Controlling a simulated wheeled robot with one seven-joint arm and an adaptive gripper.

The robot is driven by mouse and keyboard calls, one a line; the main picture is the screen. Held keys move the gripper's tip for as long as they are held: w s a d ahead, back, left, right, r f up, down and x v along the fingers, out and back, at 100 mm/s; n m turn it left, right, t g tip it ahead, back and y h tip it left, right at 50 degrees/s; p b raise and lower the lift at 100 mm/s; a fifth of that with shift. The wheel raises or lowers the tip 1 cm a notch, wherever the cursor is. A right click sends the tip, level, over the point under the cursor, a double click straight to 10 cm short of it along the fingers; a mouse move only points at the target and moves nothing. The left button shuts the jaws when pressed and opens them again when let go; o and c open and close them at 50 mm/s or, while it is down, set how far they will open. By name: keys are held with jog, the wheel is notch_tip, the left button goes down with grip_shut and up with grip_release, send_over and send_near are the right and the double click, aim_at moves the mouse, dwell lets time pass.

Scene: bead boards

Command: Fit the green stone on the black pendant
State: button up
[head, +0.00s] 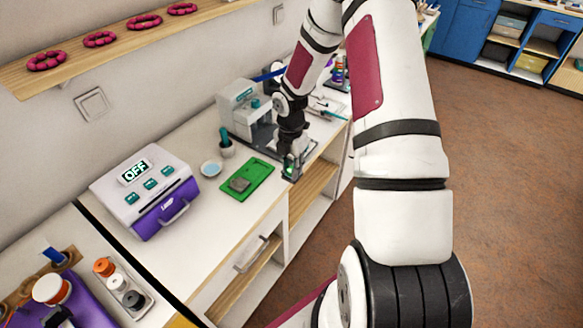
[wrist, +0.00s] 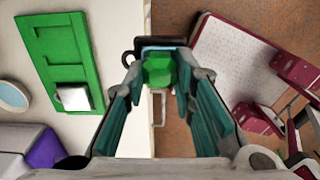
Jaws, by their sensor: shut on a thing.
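My gripper (head: 291,166) is shut on the green stone (wrist: 158,70), which sits between the fingertips in the wrist view. In the head view the stone is a small green spot at the fingertips, near the counter's front edge. A black, frame-like piece (wrist: 130,56) with a light blue edge shows just beyond the stone in the wrist view. It may be the black pendant, but the stone and fingers hide most of it. I cannot tell whether the stone touches it.
A green tray (head: 262,172) with a grey block (head: 240,184) lies left of my gripper. The counter's front edge is close.

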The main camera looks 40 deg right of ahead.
jog(key=shift+r+p, duration=0.45)
jog(key=shift+r, duration=0.1)
dwell(1.4)
dwell(0.3)
jog(key=o, duration=1.1)
jog(key=shift+o, duration=0.3)
jog(key=shift+o, duration=1.3)
jog(key=shift+r, duration=0.1)
jog(key=shift+r+p, duration=1.15)
jog(key=shift+r, duration=2.25)
